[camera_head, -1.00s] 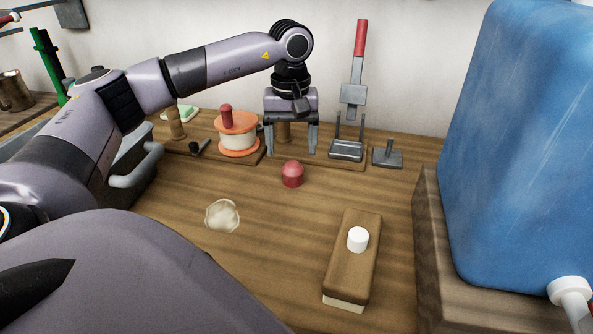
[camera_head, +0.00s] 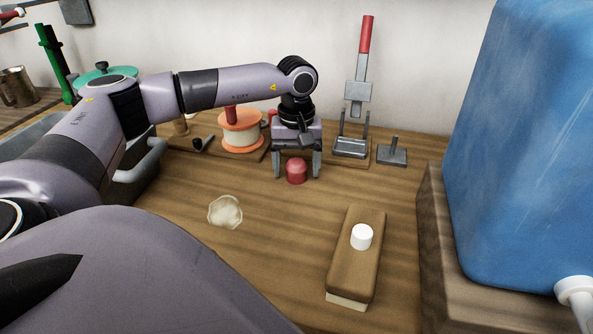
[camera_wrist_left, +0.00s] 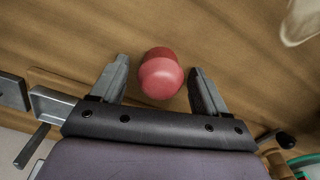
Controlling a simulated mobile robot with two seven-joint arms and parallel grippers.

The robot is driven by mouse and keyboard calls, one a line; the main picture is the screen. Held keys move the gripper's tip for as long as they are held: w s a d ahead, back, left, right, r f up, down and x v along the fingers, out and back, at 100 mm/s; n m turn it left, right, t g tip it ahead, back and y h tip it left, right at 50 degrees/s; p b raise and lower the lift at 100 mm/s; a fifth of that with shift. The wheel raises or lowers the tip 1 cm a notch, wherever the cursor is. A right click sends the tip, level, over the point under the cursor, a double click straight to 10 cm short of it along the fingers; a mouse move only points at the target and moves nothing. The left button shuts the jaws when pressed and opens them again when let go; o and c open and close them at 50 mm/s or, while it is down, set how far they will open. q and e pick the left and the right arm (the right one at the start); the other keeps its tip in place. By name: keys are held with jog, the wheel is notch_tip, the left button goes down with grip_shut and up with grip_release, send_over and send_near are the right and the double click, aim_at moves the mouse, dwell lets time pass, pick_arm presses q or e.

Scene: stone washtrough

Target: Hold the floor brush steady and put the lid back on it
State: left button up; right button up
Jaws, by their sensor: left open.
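The floor brush (camera_head: 353,275) is a brown block with a pale underside and a white round stub (camera_head: 361,237) on top. It lies on the wooden bench at the front right. A red domed cap (camera_head: 297,170), which looks like the lid, stands on the bench behind the brush and to its left. My left gripper (camera_head: 297,176) is open, pointing down, with its fingers on either side of the cap. In the left wrist view the cap (camera_wrist_left: 160,75) sits between the fingers with a gap on each side. My right gripper is not in view.
A large blue container (camera_head: 520,140) on a wooden block stands at the right. An orange spool (camera_head: 240,130), a metal press with a red handle (camera_head: 351,147) and a small grey tool (camera_head: 392,156) stand at the back. A pale blob (camera_head: 225,211) lies left of the brush.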

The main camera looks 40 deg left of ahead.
aim_at(297, 161)
pick_arm(q)
jog(key=shift+f, duration=0.15)
jog(key=c, duration=1.1)
notch_tip(297, 161, up, 20)
jog(key=p, duration=0.2)
jog(key=shift+p, duration=0.3)
jog(key=shift+d, duration=0.1)
